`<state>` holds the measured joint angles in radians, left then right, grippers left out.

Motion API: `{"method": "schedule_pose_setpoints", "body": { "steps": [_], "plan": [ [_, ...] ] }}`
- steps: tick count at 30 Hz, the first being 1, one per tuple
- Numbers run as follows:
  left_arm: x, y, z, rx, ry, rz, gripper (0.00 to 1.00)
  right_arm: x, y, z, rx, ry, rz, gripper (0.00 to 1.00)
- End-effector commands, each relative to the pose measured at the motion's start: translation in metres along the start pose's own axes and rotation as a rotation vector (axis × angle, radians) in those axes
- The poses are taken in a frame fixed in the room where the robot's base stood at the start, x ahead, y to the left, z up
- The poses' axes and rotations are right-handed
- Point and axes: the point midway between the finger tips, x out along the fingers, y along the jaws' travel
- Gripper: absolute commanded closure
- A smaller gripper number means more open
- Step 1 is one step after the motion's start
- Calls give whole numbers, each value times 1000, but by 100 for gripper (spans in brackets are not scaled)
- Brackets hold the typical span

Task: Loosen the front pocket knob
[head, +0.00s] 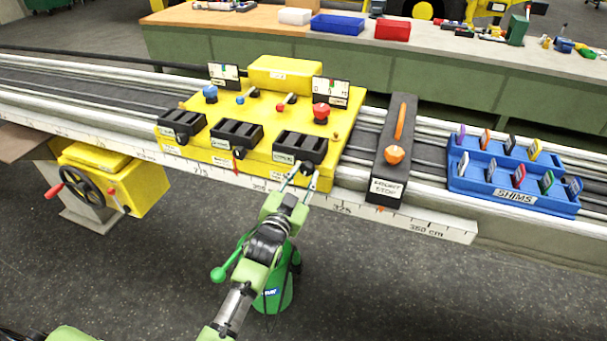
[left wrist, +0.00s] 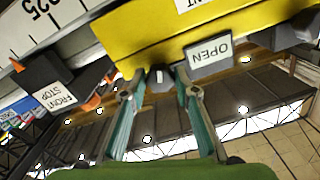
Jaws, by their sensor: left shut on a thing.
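The yellow carriage (head: 262,145) rides on the rail and bears three black pockets along its near side. The right-hand pocket (head: 300,147) carries a white label; in the left wrist view a label ending in "NT" shows at the top edge. My left gripper (head: 297,178) is at the carriage's near face, just below this pocket. In the left wrist view its fingers (left wrist: 167,82) are shut on a small dark knob (left wrist: 160,76) under the yellow body, beside an "OPEN" label (left wrist: 209,53). The fingers partly hide the knob. My right gripper is not in view.
A black front stop (head: 392,135) with an orange lever stands on the rail right of the carriage. A blue shims tray (head: 513,197) is farther right. A handwheel (head: 87,190) sits at left. A workbench with bins runs behind. Floor in front is mostly free.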

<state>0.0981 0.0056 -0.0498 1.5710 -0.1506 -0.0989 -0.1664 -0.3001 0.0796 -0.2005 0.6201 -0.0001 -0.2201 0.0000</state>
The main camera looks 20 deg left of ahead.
Motion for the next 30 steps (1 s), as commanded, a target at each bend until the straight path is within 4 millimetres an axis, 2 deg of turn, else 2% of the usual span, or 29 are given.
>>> {"method": "schedule_pose_setpoints", "body": {
  "steps": [17, 18, 20, 30],
  "plan": [
    [0, 0, 0, -37, -1, 0, 93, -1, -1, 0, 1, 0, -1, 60],
    [0, 0, 0, -36, -1, 0, 69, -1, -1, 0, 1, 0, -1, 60],
    [0, 0, 0, -36, -1, 0, 56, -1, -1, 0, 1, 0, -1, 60],
    [-1, 0, 0, -36, -1, 0, 56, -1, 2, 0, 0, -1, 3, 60]
  ]
}}
